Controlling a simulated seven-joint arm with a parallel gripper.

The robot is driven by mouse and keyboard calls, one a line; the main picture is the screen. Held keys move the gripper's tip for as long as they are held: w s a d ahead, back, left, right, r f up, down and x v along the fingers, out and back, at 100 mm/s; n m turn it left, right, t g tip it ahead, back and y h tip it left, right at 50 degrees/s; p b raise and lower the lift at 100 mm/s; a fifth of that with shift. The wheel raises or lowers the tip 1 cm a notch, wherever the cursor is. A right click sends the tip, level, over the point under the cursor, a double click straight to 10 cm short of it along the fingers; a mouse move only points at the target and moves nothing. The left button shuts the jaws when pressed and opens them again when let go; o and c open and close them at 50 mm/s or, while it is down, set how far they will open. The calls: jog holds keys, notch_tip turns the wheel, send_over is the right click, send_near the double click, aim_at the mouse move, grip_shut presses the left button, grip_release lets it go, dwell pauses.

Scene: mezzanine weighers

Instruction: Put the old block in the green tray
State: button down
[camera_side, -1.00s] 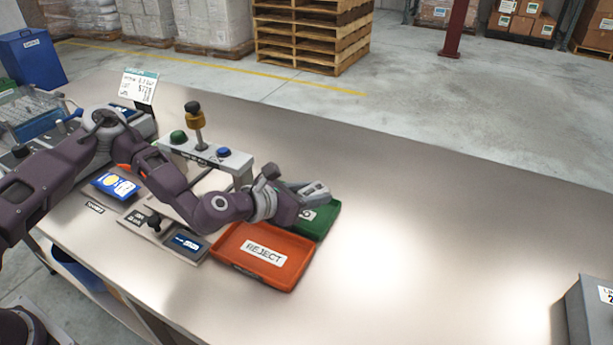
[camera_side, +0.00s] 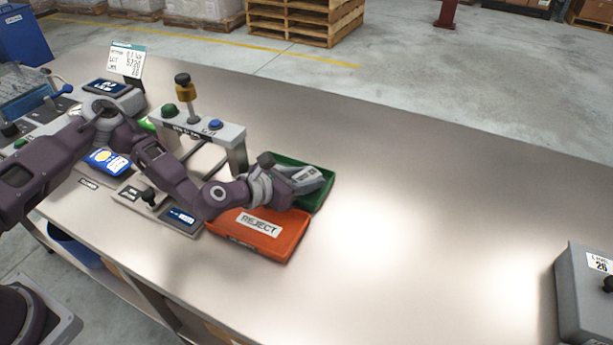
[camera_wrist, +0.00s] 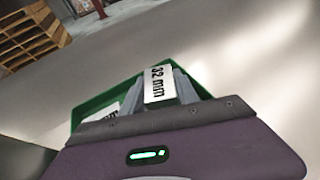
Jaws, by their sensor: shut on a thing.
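My gripper (camera_side: 318,174) is over the green tray (camera_side: 326,198) in the side view. It is shut on a grey block, whose white "32 mm" label (camera_wrist: 158,86) shows between the fingers in the wrist view. The green tray also shows in the wrist view (camera_wrist: 92,106), behind and around the fingers, with part of its white label at the left. Whether the block touches the tray floor, I cannot tell. No other loose block is clearly seen.
The orange REJECT tray (camera_side: 284,240) lies just in front of the green tray. A grey button stand (camera_side: 225,132) with a tall knob stands to the left. A grey box (camera_side: 580,290) is at the far right.

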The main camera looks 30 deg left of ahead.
jog(key=shift+f, duration=0.25)
